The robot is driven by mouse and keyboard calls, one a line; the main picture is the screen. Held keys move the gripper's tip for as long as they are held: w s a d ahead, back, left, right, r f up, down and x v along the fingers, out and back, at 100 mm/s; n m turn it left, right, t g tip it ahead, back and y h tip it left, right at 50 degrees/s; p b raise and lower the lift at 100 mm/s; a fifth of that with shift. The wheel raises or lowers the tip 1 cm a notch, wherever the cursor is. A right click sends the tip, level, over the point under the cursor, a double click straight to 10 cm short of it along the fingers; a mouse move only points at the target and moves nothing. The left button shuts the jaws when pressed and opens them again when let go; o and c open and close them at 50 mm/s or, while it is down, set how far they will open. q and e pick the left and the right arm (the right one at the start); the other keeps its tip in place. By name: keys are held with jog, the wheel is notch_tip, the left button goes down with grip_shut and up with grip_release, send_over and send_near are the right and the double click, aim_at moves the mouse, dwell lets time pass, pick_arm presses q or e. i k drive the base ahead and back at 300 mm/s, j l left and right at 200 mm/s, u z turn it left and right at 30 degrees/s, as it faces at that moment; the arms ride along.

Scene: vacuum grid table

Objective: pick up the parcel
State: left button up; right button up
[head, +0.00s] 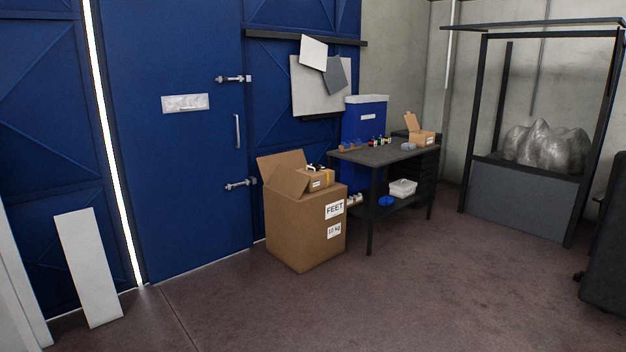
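A large brown cardboard box (290,227) stands on the floor in front of the blue wall, with one flap raised at its left. Its labels read "FEET" and what looks like "10 kg". A smaller tan parcel (328,178) with a white label sits at the top of this box; I cannot tell whether it rests on it or partly inside. Small dark and light items show at the parcel's top. Another small open carton (424,138) stands on the dark table. Which carton the task means is not clear from the picture. Neither of my grippers is in view.
The dark table (375,154) holds small items, with a white container (402,188) and blue dish on its lower shelf. A black frame with a grey rock-like lump (545,147) stands right. A white panel (88,268) leans at left. The central floor is clear.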

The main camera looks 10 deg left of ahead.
aim_at(323, 177)
jog(key=i+z, duration=0.25)
jog(key=i, duration=0.85)
jog(key=i+l, duration=0.1)
jog(key=i, duration=2.65)
jog(key=i+l+u, duration=0.1)
jog(key=i+u, duration=0.4)
jog(key=i+l+u, duration=0.3)
jog(key=i+u, duration=0.2)
jog(key=i+l+u, duration=0.7)
jog(key=l+u, duration=0.3)
